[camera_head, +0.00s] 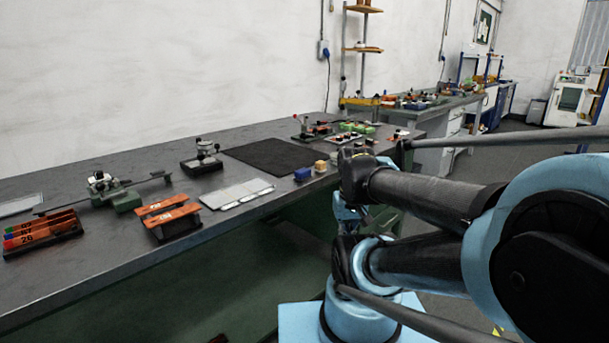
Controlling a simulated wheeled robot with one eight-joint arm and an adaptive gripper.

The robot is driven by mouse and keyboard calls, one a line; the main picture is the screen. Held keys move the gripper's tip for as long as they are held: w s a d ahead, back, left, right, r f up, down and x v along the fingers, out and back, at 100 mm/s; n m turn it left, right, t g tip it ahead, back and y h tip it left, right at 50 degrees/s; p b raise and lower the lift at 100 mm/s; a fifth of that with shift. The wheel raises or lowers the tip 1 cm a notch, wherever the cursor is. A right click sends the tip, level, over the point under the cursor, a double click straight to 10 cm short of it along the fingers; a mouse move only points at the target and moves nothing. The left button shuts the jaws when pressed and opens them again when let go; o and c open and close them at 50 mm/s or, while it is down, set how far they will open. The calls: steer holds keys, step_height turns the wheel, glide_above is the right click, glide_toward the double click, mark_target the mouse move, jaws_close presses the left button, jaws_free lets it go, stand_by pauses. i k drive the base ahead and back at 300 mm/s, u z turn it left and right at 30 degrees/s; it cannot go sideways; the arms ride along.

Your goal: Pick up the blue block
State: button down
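The blue block (303,174) is small and lies on the dark workbench (90,270) near its front edge. It is just left of a small tan-yellow block (320,166). My arm folds in from the right, and its far end is to the right of the blue block, apart from it in the picture. I cannot make out the fingers of my gripper there, so its opening is unclear. Nothing is seen touching the blue block.
A black mat (268,156) lies behind the blue block. A pale flat plate (232,192) is to its left. Orange-topped pieces (167,216), a small instrument (202,157) and a rack (42,235) stand further left. Small parts (355,127) crowd the bench's far end.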

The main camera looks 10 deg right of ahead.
mark_target(303, 174)
steer(key=u, duration=1)
steer(key=k, duration=1.4)
steer(key=z, duration=0.85)
steer(key=i, duration=1)
steer(key=u, duration=0.05)
